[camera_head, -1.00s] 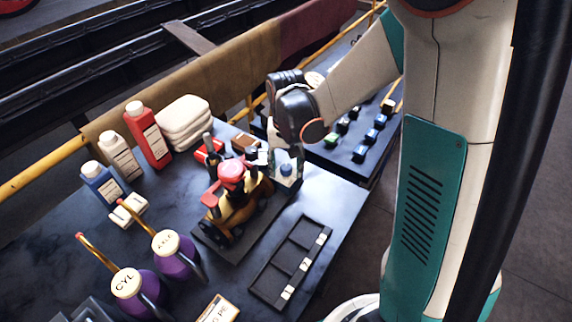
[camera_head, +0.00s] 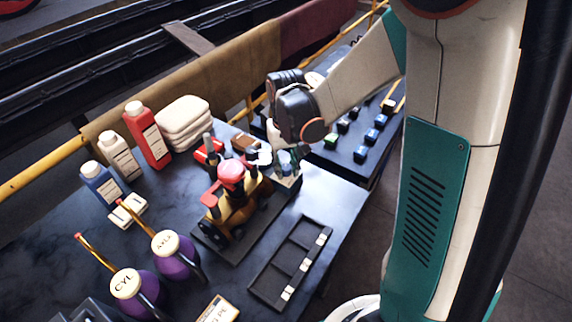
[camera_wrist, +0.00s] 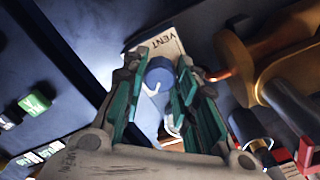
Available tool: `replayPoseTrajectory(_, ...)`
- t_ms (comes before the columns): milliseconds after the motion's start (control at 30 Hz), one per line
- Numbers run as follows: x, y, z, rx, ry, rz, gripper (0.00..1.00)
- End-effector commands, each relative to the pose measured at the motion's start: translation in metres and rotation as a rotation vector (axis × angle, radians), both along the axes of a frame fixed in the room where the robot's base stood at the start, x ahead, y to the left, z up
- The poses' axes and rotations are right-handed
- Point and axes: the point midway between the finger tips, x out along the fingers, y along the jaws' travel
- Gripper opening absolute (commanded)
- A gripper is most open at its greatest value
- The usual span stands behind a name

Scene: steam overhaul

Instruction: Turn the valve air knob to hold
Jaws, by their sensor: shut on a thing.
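A round blue knob (camera_wrist: 158,72) with a white pointer mark shows in the wrist view. It sits on a pale plate (camera_wrist: 168,45) printed with "VENT"; another word at the plate's other end is partly hidden. My gripper (camera_wrist: 157,84) has its teal fingers on both sides of the knob and is shut on it. In the head view the knob (camera_head: 286,161) stands on its small base (camera_head: 288,181) at the table's right end, beside the toy-like orange and black engine (camera_head: 238,205). My gripper (camera_head: 281,157) reaches down to it there, its fingertips partly hidden.
The engine's brass-coloured body (camera_wrist: 265,60) is close on the right in the wrist view. A black sectioned tray (camera_head: 290,262) lies in front. Bottles, including a red one (camera_head: 149,137), and purple oil cans (camera_head: 175,255) stand left. Small coloured blocks (camera_head: 368,138) are on the farther table.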

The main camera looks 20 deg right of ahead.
Motion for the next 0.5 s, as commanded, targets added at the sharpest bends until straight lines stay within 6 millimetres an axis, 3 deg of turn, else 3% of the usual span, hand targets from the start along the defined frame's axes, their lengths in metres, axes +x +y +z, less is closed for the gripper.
replayPoseTrajectory(500,-0.0004,-0.0006,-0.0003,0.0,0.001,0.473,0.03)
